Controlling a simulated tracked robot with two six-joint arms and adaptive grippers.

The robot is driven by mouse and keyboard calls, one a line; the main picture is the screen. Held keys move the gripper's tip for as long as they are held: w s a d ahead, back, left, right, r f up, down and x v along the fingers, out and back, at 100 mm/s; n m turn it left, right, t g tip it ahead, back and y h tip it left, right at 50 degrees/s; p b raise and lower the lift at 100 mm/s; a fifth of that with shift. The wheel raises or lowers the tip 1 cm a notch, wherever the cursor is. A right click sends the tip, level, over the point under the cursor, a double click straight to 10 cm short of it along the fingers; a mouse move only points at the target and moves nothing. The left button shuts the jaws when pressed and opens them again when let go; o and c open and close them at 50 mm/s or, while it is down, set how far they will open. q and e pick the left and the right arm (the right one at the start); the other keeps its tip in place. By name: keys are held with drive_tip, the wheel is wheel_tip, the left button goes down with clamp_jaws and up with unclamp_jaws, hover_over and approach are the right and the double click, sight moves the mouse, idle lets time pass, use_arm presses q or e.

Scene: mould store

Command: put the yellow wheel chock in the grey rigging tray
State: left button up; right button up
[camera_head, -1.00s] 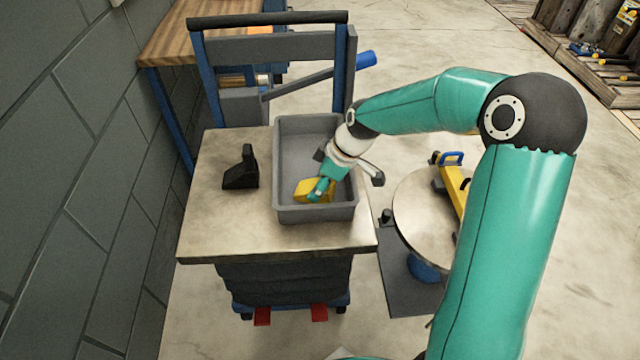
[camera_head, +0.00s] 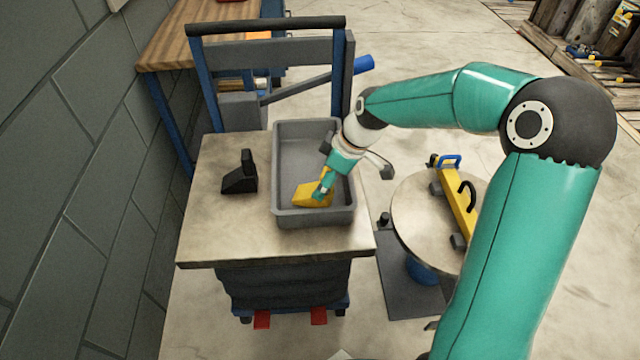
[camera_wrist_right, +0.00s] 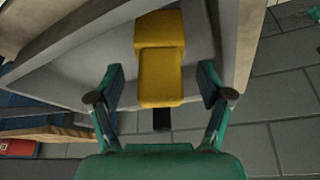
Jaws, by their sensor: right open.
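The yellow wheel chock (camera_head: 311,194) lies in the near part of the grey rigging tray (camera_head: 284,219), which stands on the trolley top. My right gripper (camera_head: 322,193) is at the chock's right end, inside the tray's outline. In the right wrist view the chock (camera_wrist_right: 161,72) shows between the two spread fingers of the right gripper (camera_wrist_right: 161,98), with a gap on each side. The tray wall (camera_wrist_right: 244,45) shows at the right there. My left gripper is in neither view.
A black chock-shaped block (camera_head: 240,174) stands on the trolley top (camera_head: 222,226) left of the tray. A round table (camera_head: 412,206) with a yellow tool (camera_head: 456,197) is to the right. A block wall (camera_head: 75,180) is at the left. The trolley's near edge is clear.

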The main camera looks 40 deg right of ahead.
drive_tip(key=p+v, duration=0.1)
drive_tip(key=v, duration=0.7)
